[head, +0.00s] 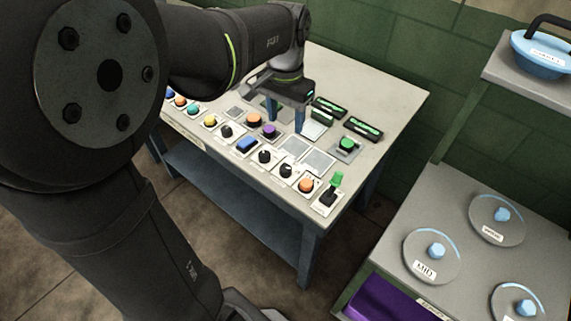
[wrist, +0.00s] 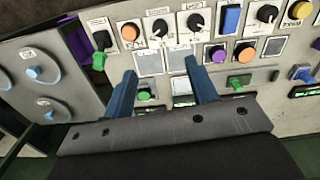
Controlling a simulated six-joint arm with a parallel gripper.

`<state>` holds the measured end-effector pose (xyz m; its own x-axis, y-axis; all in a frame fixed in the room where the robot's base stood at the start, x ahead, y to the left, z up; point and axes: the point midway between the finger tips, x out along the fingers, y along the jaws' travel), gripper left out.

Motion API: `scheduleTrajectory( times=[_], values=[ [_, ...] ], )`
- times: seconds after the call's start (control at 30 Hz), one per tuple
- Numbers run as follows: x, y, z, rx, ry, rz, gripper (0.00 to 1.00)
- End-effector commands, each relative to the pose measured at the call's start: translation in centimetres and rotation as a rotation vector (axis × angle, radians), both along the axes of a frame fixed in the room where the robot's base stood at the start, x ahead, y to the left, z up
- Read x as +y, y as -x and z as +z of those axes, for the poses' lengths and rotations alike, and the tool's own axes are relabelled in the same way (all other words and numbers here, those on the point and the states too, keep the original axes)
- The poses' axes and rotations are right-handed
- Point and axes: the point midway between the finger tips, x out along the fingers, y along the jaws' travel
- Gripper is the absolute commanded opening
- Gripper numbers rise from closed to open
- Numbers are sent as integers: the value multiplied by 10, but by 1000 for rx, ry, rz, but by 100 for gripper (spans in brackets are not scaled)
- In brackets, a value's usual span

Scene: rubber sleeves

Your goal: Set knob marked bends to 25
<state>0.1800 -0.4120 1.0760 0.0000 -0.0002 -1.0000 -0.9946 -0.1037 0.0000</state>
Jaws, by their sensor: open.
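Several black knobs with white pointers sit on white plates along the panel's front row. In the head view they are a right one (head: 285,170), a middle one (head: 264,156) and a left one (head: 226,131). In the wrist view they show at the top as one knob (wrist: 160,28), another (wrist: 195,22) and a third (wrist: 267,13). Their labels and scales are too small to read, so I cannot tell which is marked bends. My gripper (head: 286,119) is open and empty above the back part of the panel, apart from the knobs. Its blue fingers (wrist: 162,67) also show in the wrist view.
Close to the knobs are an orange button (head: 306,185), a blue rocker (head: 247,144), a purple button (head: 269,130) and a green-tipped lever (head: 331,190). A green button (head: 347,144) and green displays lie farther back. A grey shelf with lidded discs (head: 432,257) stands right.

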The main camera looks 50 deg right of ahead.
Motion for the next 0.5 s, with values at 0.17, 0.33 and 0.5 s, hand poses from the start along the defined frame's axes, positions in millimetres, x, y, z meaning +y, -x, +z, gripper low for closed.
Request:
scheduleTrajectory(
  times=[0.17, 0.33, 0.5],
  values=[
    [0, 0, -9, 1, -3, -33, 53],
    [1, 0, -37, 3, -5, -31, 53],
    [1, 0, -75, 3, -6, -30, 53]
  ],
)
